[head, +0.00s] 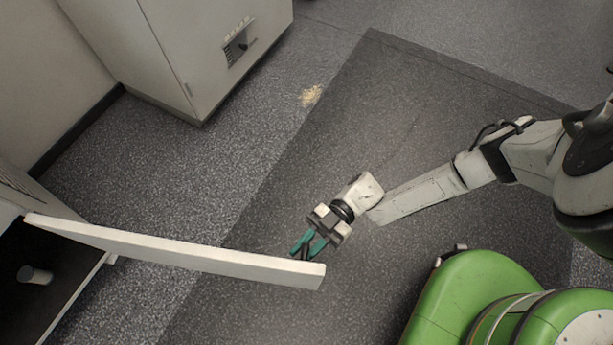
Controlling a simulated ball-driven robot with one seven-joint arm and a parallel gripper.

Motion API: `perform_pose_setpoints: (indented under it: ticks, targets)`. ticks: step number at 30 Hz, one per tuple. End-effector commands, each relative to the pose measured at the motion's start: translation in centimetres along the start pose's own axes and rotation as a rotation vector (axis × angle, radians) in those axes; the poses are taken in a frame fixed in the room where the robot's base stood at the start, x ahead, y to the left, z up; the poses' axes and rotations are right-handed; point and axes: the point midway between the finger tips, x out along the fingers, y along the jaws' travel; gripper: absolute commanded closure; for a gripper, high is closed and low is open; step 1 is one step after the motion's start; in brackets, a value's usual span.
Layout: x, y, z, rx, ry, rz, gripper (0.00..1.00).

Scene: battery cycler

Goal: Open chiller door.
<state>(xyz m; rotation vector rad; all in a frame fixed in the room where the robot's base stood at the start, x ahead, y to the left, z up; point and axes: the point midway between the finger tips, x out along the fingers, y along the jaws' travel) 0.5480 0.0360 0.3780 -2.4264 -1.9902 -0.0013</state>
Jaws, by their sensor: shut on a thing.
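The chiller door (180,254) is a long white panel seen from above on its top edge. It stands swung well out from the chiller (72,290) at the lower left, hinged at its left end. The dark interior of the chiller shows beside it. My gripper (304,251) has teal fingers and is at the free right end of the door, on its far face. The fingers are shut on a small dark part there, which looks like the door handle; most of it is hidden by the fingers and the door.
A grey cylinder (36,275) is inside the chiller. A pale cabinet (190,50) with a small dark panel stands at the upper left. A yellowish patch (311,95) lies on the floor.

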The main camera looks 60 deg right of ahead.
Motion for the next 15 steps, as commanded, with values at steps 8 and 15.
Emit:
perform_pose_setpoints:
  ticks: [8,15]
  targets:
    - [-0.43,-0.42,0.25,0.005,-0.010,-0.010,1.00]
    - [-0.45,-0.41,0.26,0.005,-0.010,-0.009,0.74]
